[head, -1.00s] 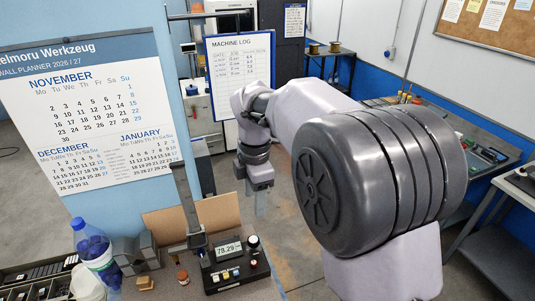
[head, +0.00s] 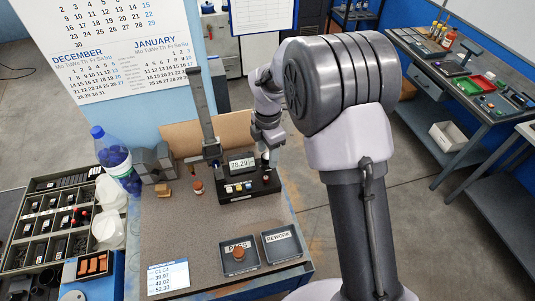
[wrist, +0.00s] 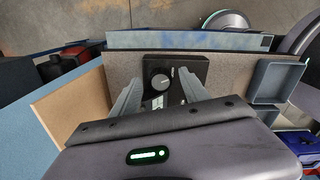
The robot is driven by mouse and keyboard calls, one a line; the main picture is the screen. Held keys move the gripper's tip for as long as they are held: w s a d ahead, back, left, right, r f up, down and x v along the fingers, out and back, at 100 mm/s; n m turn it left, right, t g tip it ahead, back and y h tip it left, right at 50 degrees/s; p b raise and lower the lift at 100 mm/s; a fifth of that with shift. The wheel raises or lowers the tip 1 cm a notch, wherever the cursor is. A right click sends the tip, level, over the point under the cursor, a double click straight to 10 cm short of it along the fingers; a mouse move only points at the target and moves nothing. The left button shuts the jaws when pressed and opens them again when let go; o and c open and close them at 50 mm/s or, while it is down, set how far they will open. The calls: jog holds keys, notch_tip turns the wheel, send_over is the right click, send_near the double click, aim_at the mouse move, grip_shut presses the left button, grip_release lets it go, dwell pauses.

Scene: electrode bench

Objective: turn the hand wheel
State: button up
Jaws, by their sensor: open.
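The dark gauge box (head: 247,190) with a lit display of about 78.29 stands on the bench at the foot of a tall column (head: 200,105). In the wrist view a round dark knob with a pale top, apparently the hand wheel (wrist: 159,82), sits on the box between my fingers in the picture. My gripper (wrist: 160,76) is open, with a finger on either side of the knob. In the head view my gripper (head: 267,158) is over the right part of the box and hides the wheel. I cannot tell whether the fingers touch it.
Trays marked PASS (head: 240,268) and REWORK (head: 281,245) lie at the front of the bench. A brown panel (head: 212,135) stands behind the box. A blue bottle (head: 117,160) and a parts case (head: 60,225) are at the left.

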jog(key=shift+f, duration=0.25)
grip_shut()
